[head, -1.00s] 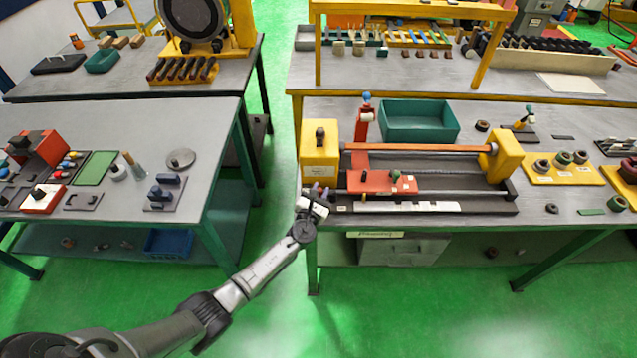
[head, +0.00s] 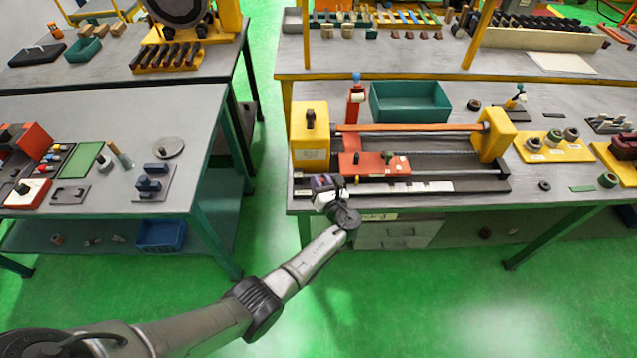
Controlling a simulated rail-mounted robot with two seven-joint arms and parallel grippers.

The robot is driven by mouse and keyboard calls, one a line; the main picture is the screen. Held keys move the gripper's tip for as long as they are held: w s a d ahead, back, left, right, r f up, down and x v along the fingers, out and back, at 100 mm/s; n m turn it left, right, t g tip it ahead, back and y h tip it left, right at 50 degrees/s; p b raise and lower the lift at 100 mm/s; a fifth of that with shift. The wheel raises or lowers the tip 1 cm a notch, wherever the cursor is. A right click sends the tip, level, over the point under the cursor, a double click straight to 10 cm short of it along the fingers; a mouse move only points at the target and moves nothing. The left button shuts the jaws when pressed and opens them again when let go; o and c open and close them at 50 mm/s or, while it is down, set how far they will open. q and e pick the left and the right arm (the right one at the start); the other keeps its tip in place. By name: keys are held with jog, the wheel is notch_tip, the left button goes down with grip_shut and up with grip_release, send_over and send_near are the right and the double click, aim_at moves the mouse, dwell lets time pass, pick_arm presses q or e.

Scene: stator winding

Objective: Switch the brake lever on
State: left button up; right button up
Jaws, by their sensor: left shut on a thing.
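The winding machine stands on the right-hand bench, with a yellow headstock (head: 310,140) at its left and a red carriage (head: 362,165) on its dark base. My left gripper (head: 323,183) is at the front left corner of this base, just left of and in front of the carriage. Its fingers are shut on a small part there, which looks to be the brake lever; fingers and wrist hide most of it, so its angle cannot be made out. A black knob (head: 310,116) shows on the headstock. My right gripper is not in view.
A red post with a blue top (head: 356,90) and a green bin (head: 410,102) stand behind the machine. A yellow tailstock (head: 496,138) is at its right end. A green-floored gap separates this bench from the left bench (head: 205,110).

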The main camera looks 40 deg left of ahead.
pick_arm(q)
jog(key=shift+d+n+g, duration=0.1)
jog(key=shift+n+g, duration=0.2)
jog(key=shift+g, duration=0.2)
jog(key=o, duration=0.9)
jog(key=v, duration=1.3)
jog(key=shift+s+d+f, duration=0.15)
jog(key=shift+d+f, duration=0.05)
jog(key=shift+d, duration=0.15)
